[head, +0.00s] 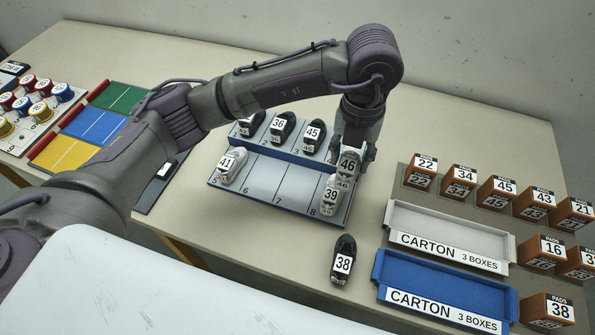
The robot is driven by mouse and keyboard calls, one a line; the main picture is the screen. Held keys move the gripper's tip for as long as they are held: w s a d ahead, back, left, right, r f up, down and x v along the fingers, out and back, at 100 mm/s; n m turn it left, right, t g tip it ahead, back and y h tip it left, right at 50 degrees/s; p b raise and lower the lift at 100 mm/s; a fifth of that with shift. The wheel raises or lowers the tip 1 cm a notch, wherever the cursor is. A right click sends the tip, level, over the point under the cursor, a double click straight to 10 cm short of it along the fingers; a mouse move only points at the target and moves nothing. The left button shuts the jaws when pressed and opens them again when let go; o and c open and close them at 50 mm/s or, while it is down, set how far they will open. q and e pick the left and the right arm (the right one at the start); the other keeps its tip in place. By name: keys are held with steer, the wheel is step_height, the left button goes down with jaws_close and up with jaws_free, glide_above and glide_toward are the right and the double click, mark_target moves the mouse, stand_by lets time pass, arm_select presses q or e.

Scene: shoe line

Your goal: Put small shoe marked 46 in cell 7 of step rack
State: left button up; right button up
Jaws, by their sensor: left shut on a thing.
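My left gripper (354,150) is shut on a white-grey small shoe marked 46 (348,166). It holds the shoe over the right end of the step rack (262,178), just behind a light shoe marked 39 (330,196) at cell 8. From this angle I cannot tell how high the held shoe is. Cell 7 (297,186) and cell 6 are bare on the front step. A light shoe marked 41 (231,165) sits in cell 5. Dark shoes marked 36 (281,127) and 45 (313,136) stand on the back step. My right gripper is out of view.
A black shoe marked 38 (343,260) stands on the table in front of the rack. A white carton tray (450,229) and a blue one (440,283) lie to the right, near several numbered pad boxes (497,188). Coloured mats (95,122) lie left.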

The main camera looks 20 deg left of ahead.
arm_select(q)
steer(key=a+f, duration=0.2)
steer(key=a, duration=0.1)
steer(key=a+f+p, duration=0.1)
steer(key=a+f, duration=0.1)
steer(key=a, duration=0.1)
steer(key=a+f+p, duration=0.1)
steer(key=a, duration=0.3)
steer(key=shift+s+f, duration=0.2)
steer(key=shift+f, duration=0.2)
steer(key=shift+f+p, duration=0.15)
steer(key=shift+p, duration=0.15)
steer(key=shift+f, duration=0.4)
step_height(320, 180, down, 2)
steer(key=shift+f+p, duration=0.2)
steer(key=shift+p, duration=0.3)
steer(key=shift+f, duration=0.35)
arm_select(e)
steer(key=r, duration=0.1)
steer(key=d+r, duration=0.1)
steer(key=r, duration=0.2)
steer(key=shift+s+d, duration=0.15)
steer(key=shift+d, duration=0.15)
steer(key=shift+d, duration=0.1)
